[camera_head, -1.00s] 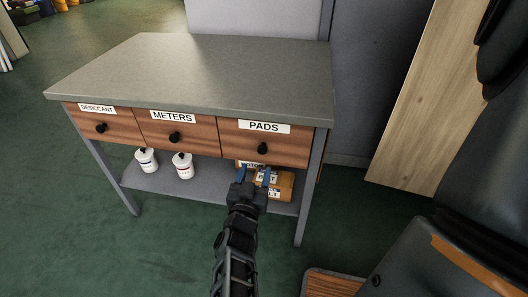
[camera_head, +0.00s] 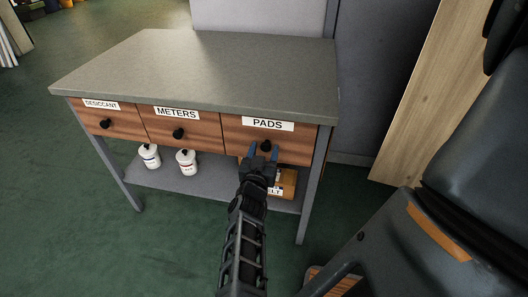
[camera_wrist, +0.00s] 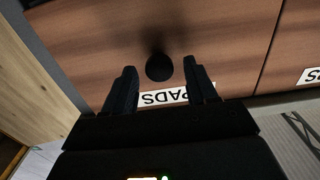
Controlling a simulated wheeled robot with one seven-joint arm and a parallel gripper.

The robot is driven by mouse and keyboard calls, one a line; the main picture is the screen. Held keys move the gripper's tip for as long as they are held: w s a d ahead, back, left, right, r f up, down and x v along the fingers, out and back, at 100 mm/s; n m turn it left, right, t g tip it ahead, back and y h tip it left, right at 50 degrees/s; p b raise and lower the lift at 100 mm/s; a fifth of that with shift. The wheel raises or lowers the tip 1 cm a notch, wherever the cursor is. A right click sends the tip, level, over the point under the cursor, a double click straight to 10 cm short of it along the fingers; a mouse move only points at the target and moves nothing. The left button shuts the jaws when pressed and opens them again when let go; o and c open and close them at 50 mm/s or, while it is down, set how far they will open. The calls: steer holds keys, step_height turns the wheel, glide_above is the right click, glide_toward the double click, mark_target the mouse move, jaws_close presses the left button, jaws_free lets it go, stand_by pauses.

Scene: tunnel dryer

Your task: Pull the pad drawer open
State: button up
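The pad drawer (camera_head: 290,148) is the right-hand wooden drawer under the grey bench top, labelled PADS, and it is shut. Its round black knob (camera_head: 266,146) sits below the label. My gripper (camera_head: 264,153) is at the drawer front, with its two blue-tipped fingers apart on either side of the knob in the head view. In the wrist view the knob (camera_wrist: 159,67) lies between and just beyond the open fingertips (camera_wrist: 160,72). The fingers do not appear to touch it. The PADS label (camera_wrist: 165,97) shows upside down there.
The desiccant drawer (camera_head: 92,122) and meters drawer (camera_head: 205,136) are to the left, both shut. White bottles (camera_head: 187,163) and a cardboard box (camera_head: 290,184) stand on the lower shelf (camera_head: 215,181). A bench leg (camera_head: 308,200) is to the right. A wooden board (camera_head: 408,110) leans farther right.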

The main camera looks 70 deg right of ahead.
jaws_close()
stand_by(0.3)
